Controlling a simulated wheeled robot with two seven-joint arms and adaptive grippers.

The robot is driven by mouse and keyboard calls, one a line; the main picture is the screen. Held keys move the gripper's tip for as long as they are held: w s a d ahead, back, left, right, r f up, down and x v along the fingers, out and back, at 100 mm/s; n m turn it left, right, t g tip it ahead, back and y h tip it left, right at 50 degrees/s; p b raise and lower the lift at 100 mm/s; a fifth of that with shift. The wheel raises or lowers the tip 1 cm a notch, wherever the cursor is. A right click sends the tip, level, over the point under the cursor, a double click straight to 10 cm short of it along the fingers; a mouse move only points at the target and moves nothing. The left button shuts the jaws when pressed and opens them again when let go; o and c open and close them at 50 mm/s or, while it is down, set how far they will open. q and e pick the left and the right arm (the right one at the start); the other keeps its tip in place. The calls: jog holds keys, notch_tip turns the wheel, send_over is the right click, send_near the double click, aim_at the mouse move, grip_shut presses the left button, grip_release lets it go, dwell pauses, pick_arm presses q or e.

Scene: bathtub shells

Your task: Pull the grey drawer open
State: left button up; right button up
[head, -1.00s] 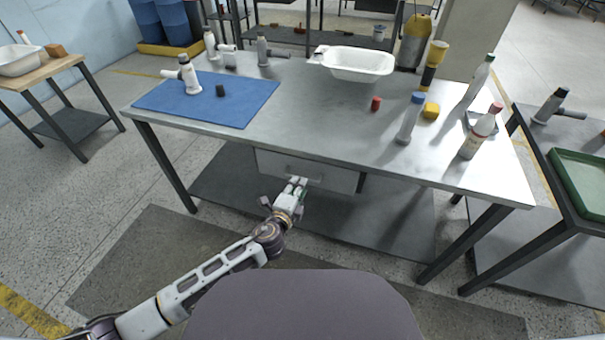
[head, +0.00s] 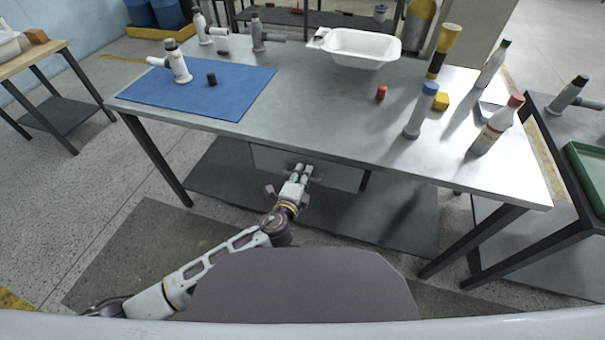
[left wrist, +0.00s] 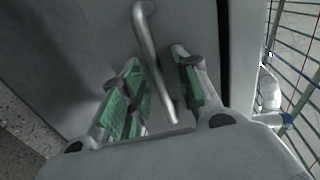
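The grey drawer (head: 338,174) hangs under the metal workbench and looks closed, its front about level with the frame around it. My left gripper (head: 301,170) is at the drawer front, left of its middle. In the left wrist view the drawer's metal bar handle (left wrist: 152,48) runs between the two green-padded fingers of my left gripper (left wrist: 158,62). The fingers are apart, one on each side of the handle, with a gap visible. In the head view the gripper hides most of the handle. My right gripper is not in view.
The workbench top (head: 300,110) above carries a blue mat (head: 235,92), a white tub (head: 360,48) and several bottles. A dark lower shelf (head: 390,215) lies beneath the drawer. Open floor (head: 150,235) lies in front and left. A side table with a green tray (head: 590,175) stands right.

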pick_arm(q)
grip_shut()
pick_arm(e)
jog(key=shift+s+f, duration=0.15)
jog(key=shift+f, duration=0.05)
pick_arm(q)
jog(key=shift+s+f, duration=0.1)
jog(key=shift+s, duration=0.05)
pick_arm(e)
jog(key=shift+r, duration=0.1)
